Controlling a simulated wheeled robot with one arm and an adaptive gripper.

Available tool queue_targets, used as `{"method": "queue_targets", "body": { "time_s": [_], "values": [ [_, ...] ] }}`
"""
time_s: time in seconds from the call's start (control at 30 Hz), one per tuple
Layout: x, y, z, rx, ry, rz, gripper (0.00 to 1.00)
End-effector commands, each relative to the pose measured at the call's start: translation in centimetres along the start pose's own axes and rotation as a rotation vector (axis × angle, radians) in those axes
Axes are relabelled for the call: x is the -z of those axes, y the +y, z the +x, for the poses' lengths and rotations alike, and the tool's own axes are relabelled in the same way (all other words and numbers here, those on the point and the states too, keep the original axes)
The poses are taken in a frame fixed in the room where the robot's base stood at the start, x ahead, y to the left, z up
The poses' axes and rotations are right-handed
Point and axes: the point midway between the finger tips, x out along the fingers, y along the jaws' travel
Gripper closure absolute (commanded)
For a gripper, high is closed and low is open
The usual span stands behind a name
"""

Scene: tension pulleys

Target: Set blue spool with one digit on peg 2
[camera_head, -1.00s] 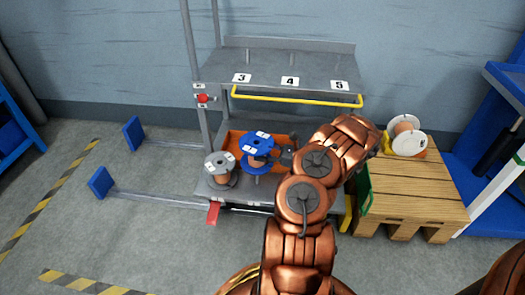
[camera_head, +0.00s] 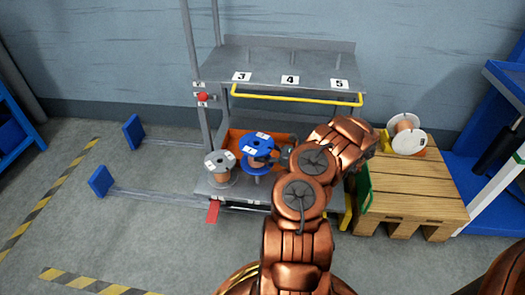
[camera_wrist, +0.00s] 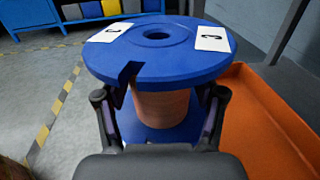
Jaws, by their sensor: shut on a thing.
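A blue spool (camera_head: 257,143) with copper winding is over the lower shelf (camera_head: 232,193) of the rack, just right of a grey-white spool (camera_head: 221,168). In the wrist view the blue spool (camera_wrist: 158,48) is upright, with two white number labels on its top flange and a notch at the rim. My gripper (camera_wrist: 160,96) is shut on it, one finger at each side of the copper winding below the top flange. In the head view my gripper (camera_head: 284,158) reaches it from the right. The peg under the spool is hidden, and I cannot tell whether the spool rests.
An orange bin (camera_head: 236,135) stands close behind the blue spool. The upper shelf (camera_head: 290,65) has pegs labelled 3, 4 and 5, with a yellow rail (camera_head: 297,96) along its front. A white spool (camera_head: 408,140) sits on a wooden pallet (camera_head: 410,195) at right.

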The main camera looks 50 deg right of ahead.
Motion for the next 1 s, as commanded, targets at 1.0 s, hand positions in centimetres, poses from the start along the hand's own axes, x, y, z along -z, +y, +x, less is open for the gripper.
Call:
{"method": "queue_targets", "body": {
  "time_s": [1.0],
  "values": [
    [1.8, -0.1, 0.0, 0.0, -0.001, -0.002, 0.97]
  ]
}}
